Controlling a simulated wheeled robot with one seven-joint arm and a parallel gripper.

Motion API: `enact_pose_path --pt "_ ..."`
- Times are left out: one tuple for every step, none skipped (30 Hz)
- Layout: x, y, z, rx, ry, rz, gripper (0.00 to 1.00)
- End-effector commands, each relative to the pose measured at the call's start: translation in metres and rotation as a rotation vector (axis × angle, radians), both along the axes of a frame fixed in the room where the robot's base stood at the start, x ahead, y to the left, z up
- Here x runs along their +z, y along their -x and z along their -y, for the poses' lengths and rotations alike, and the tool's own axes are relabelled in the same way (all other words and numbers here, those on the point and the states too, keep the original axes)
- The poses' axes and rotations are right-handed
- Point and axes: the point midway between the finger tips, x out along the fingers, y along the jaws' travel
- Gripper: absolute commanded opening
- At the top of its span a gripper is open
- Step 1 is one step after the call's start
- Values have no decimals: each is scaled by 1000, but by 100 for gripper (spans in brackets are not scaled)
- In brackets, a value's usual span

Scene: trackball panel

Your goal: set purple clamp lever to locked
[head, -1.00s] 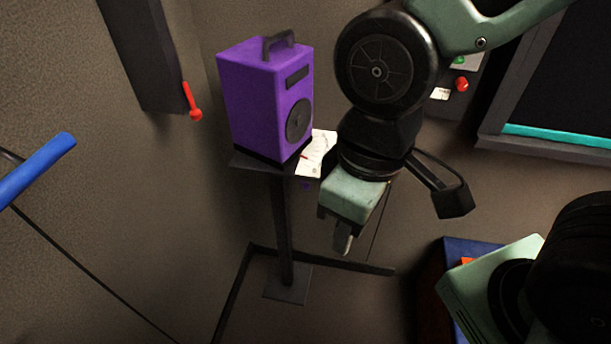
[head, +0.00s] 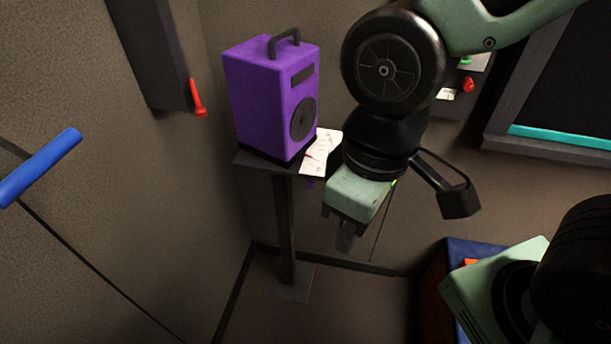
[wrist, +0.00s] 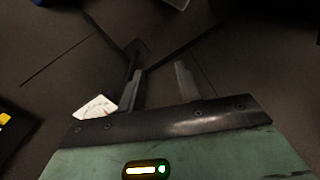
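A small purple bit (head: 309,184) shows just under the front edge of the small dark stand. It may be the purple clamp lever, but it is too small to tell its shape or position. My gripper (head: 345,238) hangs pointing down, to the right of and below that bit, apart from it. In the wrist view my gripper (wrist: 160,75) has its two fingers spread with nothing between them. No clear purple lever shows in the wrist view.
A purple speaker-like box (head: 262,105) and white papers (head: 320,152) sit on the stand (head: 285,220). A red lever (head: 198,98) is on a dark wall panel at left. A blue bar (head: 40,167) juts in at far left. A blue box (head: 462,250) stands at lower right.

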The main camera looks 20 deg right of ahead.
Motion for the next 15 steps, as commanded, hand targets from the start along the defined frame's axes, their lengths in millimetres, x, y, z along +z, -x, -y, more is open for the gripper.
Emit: enact_pose_path --pt "0 0 0 0 0 0 33" --pt "-1 0 0 -1 0 0 33" --pt "-4 -1 1 -4 -1 1 33" --pt "-7 -2 1 -9 -1 1 33" --pt "-12 -4 3 -15 -2 3 33" --pt "-21 -7 5 -28 -4 5 33" --pt "-29 -11 7 -40 -5 8 33" --pt "-38 -14 9 -56 -7 11 33" --pt "-51 -20 13 -76 -10 17 33" --pt "-62 -25 16 -95 -13 21 33" --pt "-73 -30 20 -116 -15 26 33" --pt "-87 -37 25 -141 -19 33 33" --pt "-98 -42 30 -162 -22 40 33" --pt "-108 -47 34 -181 -23 46 33" --pt "-121 -53 40 -207 -27 53 33"
